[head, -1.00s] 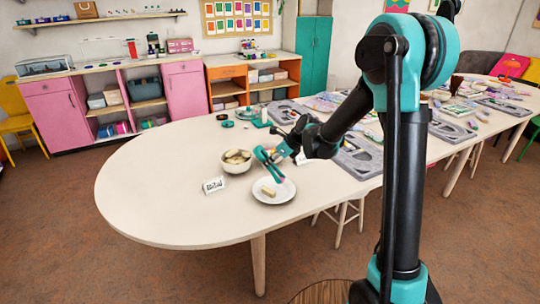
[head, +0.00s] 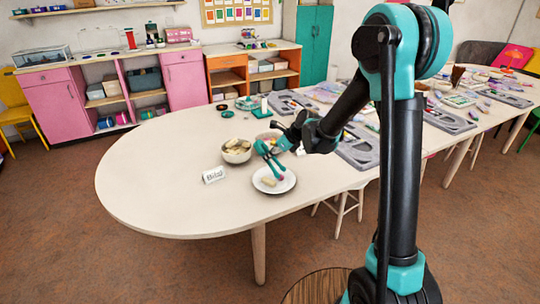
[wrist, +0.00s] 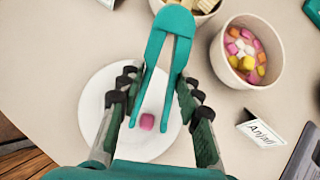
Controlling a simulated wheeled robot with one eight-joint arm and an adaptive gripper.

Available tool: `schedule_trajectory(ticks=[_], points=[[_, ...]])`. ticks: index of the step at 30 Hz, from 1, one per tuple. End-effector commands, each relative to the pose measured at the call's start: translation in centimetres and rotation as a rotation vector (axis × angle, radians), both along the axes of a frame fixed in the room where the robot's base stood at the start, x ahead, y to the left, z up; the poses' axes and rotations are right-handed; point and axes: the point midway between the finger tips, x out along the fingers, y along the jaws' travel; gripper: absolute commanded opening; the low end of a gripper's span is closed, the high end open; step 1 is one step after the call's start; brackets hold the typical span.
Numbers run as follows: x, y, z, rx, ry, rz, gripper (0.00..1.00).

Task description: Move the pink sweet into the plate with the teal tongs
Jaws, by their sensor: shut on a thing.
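My gripper (head: 293,137) is shut on the teal tongs (head: 267,155), its fingers on both sides of them in the wrist view (wrist: 157,88). The tongs point down over the white plate (head: 288,185), which lies left of centre in the wrist view (wrist: 97,92). The pink sweet (wrist: 147,122) is between the tong tips, over the plate's surface. It shows as a small pink spot at the tips in the head view (head: 280,177). I cannot tell whether the sweet touches the plate.
Name cards (head: 214,174) (wrist: 263,132) stand nearby. The table's left end is clear.

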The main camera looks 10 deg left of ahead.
Motion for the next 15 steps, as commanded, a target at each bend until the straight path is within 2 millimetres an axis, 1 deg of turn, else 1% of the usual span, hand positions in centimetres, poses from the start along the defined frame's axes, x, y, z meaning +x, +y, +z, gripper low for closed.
schedule_trajectory(ticks=[9, 11, 15], points=[[0.0, 0.0, 0.2, 0.000, 0.000, 0.000, 0.26], [0.0, 0.0, 0.7, 0.000, 0.000, 0.000, 0.26], [-0.1, 0.0, 2.6, 0.000, 0.000, 0.000, 0.26]])
